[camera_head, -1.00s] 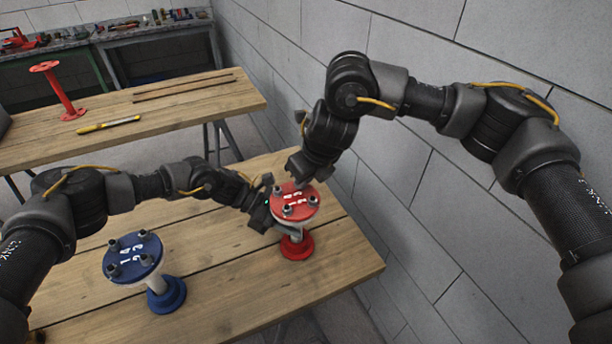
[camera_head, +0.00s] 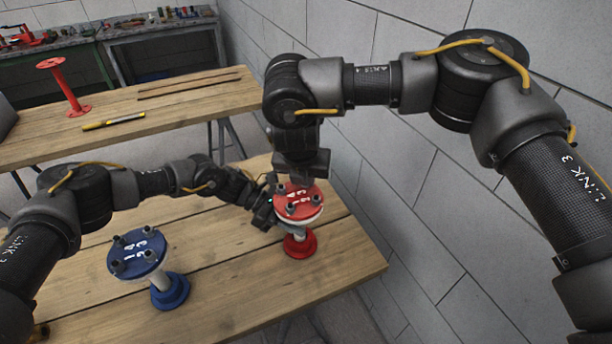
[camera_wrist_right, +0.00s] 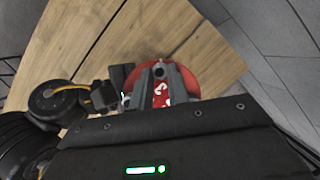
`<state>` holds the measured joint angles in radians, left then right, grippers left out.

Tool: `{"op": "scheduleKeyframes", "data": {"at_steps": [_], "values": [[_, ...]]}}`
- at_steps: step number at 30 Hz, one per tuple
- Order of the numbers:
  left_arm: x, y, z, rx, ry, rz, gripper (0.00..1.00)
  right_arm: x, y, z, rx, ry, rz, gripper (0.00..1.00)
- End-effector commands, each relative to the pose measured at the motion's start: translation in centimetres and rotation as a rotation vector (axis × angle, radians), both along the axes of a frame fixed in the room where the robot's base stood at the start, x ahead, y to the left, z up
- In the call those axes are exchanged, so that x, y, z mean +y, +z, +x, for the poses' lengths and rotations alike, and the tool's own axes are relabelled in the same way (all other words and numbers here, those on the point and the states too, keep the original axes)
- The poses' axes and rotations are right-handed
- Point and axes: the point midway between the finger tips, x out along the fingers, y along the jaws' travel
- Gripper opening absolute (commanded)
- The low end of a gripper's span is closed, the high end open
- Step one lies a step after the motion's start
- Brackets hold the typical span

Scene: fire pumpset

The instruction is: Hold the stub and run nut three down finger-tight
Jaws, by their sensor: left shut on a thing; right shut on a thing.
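The red stub (camera_head: 314,212) stands upright near the right edge of the front table, its round top flange carrying bolts with nuts and white numerals. My left gripper (camera_head: 268,208) is shut on the stub at its left side, just below the flange; the exact contact is partly hidden. My right gripper (camera_head: 302,180) points down over the flange's far side, shut on a nut there that the gripper hides in the head view. In the right wrist view, the right gripper's fingers (camera_wrist_right: 160,78) close around a dark nut (camera_wrist_right: 159,71) above the red flange (camera_wrist_right: 188,82).
A blue stub (camera_head: 137,262) with several bolts stands on the front table (camera_head: 225,285), left of the red one. A block wall (camera_head: 410,190) is close on the right.

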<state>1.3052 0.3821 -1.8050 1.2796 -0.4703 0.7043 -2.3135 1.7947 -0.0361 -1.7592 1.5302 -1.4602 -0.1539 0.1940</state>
Motion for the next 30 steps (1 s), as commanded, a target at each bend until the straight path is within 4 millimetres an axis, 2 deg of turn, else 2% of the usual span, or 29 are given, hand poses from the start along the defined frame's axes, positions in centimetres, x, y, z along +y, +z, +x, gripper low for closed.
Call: {"op": "scheduleKeyframes", "data": {"at_steps": [9, 25, 26, 30], "values": [[-0.1, 0.02, -0.04, -0.001, -0.002, -0.001, 0.11, 0.31, -0.06, -0.09, 0.002, -0.113, 0.003, 0.0], [-0.13, 0.03, -0.05, -0.001, -0.002, -0.002, 0.11, 0.32, -0.06, -0.06, 0.002, -0.135, 0.003, 0.0], [-0.13, 0.03, -0.05, -0.001, -0.002, -0.002, 0.11, 0.32, -0.06, -0.06, 0.002, -0.135, 0.003, 0.18], [-0.13, 0.03, -0.05, -0.001, -0.002, -0.002, 0.12, 0.27, -0.05, -0.04, 0.001, -0.136, 0.003, 0.37]]}}
